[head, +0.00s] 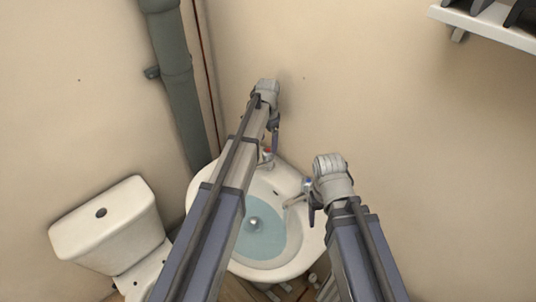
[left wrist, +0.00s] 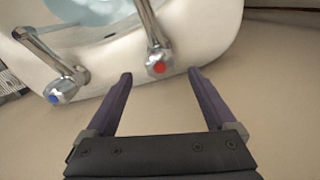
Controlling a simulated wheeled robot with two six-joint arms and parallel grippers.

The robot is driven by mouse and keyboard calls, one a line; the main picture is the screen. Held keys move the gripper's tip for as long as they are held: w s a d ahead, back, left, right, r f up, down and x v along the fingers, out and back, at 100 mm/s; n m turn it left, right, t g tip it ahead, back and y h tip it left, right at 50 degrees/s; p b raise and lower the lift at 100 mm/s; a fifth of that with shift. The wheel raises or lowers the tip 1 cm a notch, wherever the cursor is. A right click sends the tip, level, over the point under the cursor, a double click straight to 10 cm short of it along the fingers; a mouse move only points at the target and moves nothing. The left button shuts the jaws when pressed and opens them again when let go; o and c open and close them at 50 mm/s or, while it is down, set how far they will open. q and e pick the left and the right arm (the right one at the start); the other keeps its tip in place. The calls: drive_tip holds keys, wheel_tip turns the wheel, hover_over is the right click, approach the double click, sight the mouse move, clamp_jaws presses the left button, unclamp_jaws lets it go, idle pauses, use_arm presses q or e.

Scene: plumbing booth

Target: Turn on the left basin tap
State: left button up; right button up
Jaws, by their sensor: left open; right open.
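The left basin tap with a red marker shows in the head view (head: 267,153) at the basin's back rim, and in the left wrist view (left wrist: 157,63). My left gripper (head: 275,138) is open and empty. In the left wrist view the red-marked tap head appears between its fingertips (left wrist: 160,73); I cannot tell the remaining depth gap. My right gripper (head: 312,208) is open beside the right tap.
The white basin (head: 290,262) holds bluish water. A toilet (head: 110,225) stands at left and a grey pipe (head: 177,85) runs down the wall. A shelf (head: 490,22) is at upper right.

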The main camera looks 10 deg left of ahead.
sight(268, 150)
use_arm(q)
wheel_tip(268, 150, down, 6)
drive_tip(key=b, duration=0.5)
use_arm(e)
wheel_tip(268, 150, down, 6)
use_arm(q)
drive_tip(key=shift+c, duration=0.4)
drive_tip(key=c, duration=1.3)
